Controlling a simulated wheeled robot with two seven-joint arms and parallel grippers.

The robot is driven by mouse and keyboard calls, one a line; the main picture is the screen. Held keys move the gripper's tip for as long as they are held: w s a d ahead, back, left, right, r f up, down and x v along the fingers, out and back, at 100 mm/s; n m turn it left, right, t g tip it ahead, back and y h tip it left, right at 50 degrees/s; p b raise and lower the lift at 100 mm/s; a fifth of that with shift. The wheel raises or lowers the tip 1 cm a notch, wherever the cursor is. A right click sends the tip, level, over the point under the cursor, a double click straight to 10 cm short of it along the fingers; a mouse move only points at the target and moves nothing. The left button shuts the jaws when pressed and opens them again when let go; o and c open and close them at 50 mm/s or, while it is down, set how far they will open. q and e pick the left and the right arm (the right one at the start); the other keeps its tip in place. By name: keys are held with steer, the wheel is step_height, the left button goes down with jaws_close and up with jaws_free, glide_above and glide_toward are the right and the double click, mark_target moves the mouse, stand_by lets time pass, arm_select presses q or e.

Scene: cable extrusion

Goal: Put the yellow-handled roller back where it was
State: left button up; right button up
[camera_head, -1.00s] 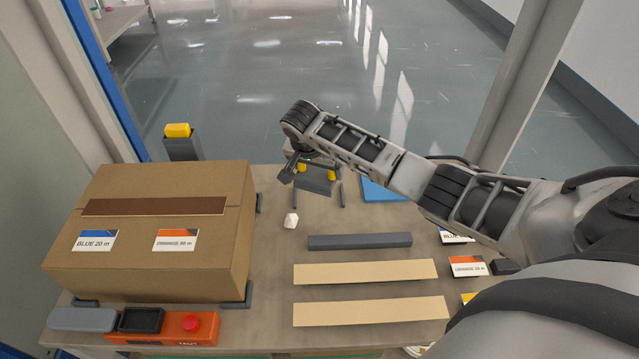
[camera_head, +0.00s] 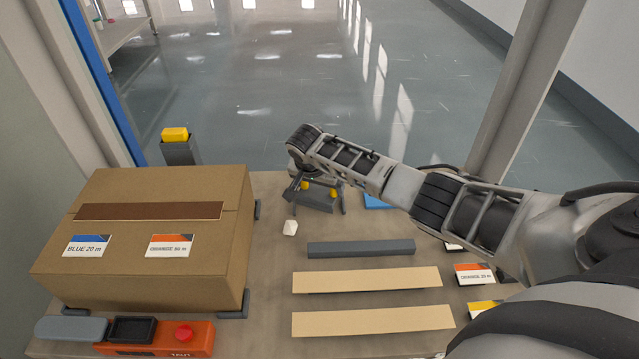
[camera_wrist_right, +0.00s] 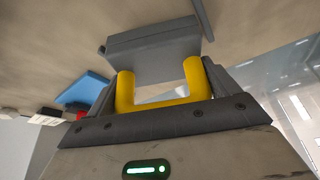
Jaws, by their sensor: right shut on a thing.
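The yellow-handled roller shows as a grey block (camera_head: 318,201) with bits of yellow at its top, towards the back of the table in the head view. In the right wrist view its grey block (camera_wrist_right: 155,50) and U-shaped yellow handle (camera_wrist_right: 124,92) are close up. My right gripper (camera_head: 318,186) is above the block and shut on the yellow handle. Thin dark posts (camera_head: 342,201) stand at either side of the block. I cannot tell whether the block touches the table. My left gripper is not in view.
A large cardboard box (camera_head: 150,200) fills the table's left side. A small white piece (camera_head: 290,228), a grey bar (camera_head: 361,248) and two tan strips (camera_head: 366,280) lie in front of the roller. A blue item (camera_head: 380,202) is just right. A yellow-topped grey holder (camera_head: 180,152) stands back left.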

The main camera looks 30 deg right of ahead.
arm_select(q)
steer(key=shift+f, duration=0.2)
arm_select(e)
steer(key=shift+f, duration=0.3)
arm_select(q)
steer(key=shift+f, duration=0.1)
arm_select(e)
steer(key=o, duration=0.8)
steer(key=shift+r, duration=0.3)
arm_select(q)
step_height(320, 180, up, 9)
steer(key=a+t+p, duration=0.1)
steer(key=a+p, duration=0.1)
steer(key=p, duration=0.2)
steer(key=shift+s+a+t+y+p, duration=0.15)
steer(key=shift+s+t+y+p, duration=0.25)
arm_select(e)
steer(key=v, duration=1.2)
steer(key=shift+r, duration=0.35)
